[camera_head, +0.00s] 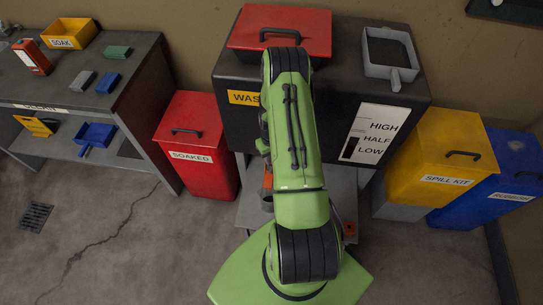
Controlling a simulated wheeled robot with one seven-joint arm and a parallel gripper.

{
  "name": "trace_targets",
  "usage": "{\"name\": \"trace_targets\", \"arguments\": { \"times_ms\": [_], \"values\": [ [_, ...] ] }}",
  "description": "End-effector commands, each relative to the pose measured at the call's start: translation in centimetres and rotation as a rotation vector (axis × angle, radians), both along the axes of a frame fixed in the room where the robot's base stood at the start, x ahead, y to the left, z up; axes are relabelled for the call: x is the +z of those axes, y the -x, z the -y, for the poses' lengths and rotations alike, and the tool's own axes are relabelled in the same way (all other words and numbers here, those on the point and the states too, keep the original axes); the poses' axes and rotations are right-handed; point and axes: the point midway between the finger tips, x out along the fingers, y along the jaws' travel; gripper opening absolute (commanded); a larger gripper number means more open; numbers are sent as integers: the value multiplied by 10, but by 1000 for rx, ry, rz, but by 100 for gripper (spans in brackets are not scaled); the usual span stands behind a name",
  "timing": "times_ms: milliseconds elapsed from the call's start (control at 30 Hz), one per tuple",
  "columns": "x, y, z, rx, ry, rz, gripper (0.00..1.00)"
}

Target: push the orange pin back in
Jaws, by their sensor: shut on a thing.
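My green arm reaches up the middle of the head view and folds down in front of the dark tank (335,120). My gripper (263,148) shows only in part at the left edge of the arm; its fingertips are mostly hidden. An upright orange part (267,179) shows just below it, and the gripper appears shut on this part. A grey round cup-like piece (267,202) is under the orange part. A small orange piece (349,229) is at the right of the grey stand (250,212), beside my arm. I cannot tell which orange piece is the pin.
A red SOAKED bin (195,145) stands left; yellow SPILL KIT (442,155) and blue (510,175) bins stand right. A workbench (75,85) is far left. The front floor is clear.

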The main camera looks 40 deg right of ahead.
Motion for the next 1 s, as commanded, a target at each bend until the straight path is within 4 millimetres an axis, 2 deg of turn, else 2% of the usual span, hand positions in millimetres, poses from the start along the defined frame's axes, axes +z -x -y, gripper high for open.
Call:
{"name": "trace_targets", "arguments": {
  "times_ms": [67, 100, 267, 300, 533, 633, 767, 1000],
  "values": [
    [-3, 0, 0, 0, 0, 0, 0],
    [-2, 0, 0, 0, 0, 0, 27],
    [-2, 0, 0, 0, 0, 0, 52],
    [-2, 0, 0, 0, 0, 0, 54],
    [-1, 0, 0, 0, 0, 0, 54],
    [7, 0, 0, 0, 1, 1, 54],
    [36, -1, 1, 1, 3, 3, 54],
    [106, -1, 1, 0, 4, 4, 54]
  ]
}}
